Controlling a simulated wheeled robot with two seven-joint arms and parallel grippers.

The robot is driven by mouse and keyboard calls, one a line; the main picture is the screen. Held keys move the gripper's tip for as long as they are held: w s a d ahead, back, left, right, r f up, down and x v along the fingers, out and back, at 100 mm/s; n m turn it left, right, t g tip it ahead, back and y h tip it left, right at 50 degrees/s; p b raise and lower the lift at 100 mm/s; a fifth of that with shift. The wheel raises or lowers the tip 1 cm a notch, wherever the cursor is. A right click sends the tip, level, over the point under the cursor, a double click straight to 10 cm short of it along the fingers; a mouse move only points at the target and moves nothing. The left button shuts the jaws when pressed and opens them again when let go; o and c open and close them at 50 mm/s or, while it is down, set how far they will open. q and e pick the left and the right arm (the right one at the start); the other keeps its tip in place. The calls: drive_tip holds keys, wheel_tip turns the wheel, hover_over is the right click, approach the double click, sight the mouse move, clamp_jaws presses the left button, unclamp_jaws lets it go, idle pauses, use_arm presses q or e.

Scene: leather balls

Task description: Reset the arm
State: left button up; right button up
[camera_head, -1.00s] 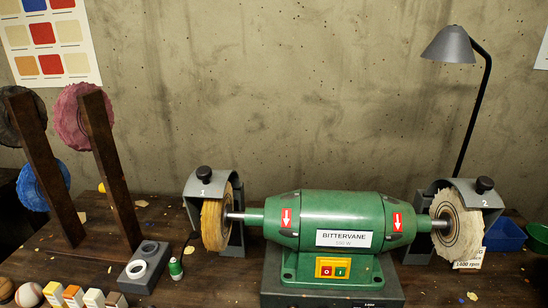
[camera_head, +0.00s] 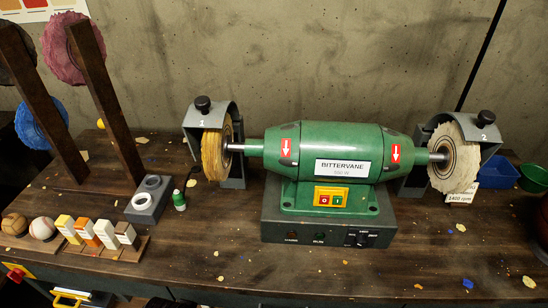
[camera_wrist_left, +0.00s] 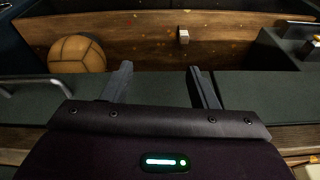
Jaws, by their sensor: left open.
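My left gripper (camera_wrist_left: 160,82) shows in the left wrist view with its two dark fingers spread apart and nothing between them. A tan leather ball (camera_wrist_left: 77,54) lies beyond the left finger, apart from it, against a brown wooden surface. My left gripper cannot be made out in the head view. My right gripper is in neither view. In the head view a brown ball (camera_head: 15,224) and a cream ball (camera_head: 42,228) sit side by side at the bench's left front.
A green two-wheel buffing machine (camera_head: 335,155) stands mid-bench on the wooden bench (camera_head: 330,275). Colored bars (camera_head: 105,233) and a grey block with a white ring (camera_head: 150,198) are at left. A blue bin (camera_head: 503,174) is at right. The bench front is mostly clear.

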use_arm(q)
drive_tip(key=s+a+f, duration=0.1)
drive_tip(key=s+f, duration=0.3)
drive_tip(key=f, duration=0.6)
drive_tip(key=s+f+g, duration=0.1)
drive_tip(key=s+f, duration=0.4)
drive_tip(key=f, duration=0.5)
drive_tip(key=s+a+f, duration=0.1)
drive_tip(key=s+f, duration=0.3)
drive_tip(key=f, duration=0.7)
drive_tip(key=s+a+f, duration=0.1)
drive_tip(key=s+f, duration=0.1)
drive_tip(key=s, duration=0.3)
drive_tip(key=s+a+f+g, duration=0.1)
drive_tip(key=s+f, duration=0.2)
drive_tip(key=s, duration=0.2)
drive_tip(key=shift+s+f, duration=0.25)
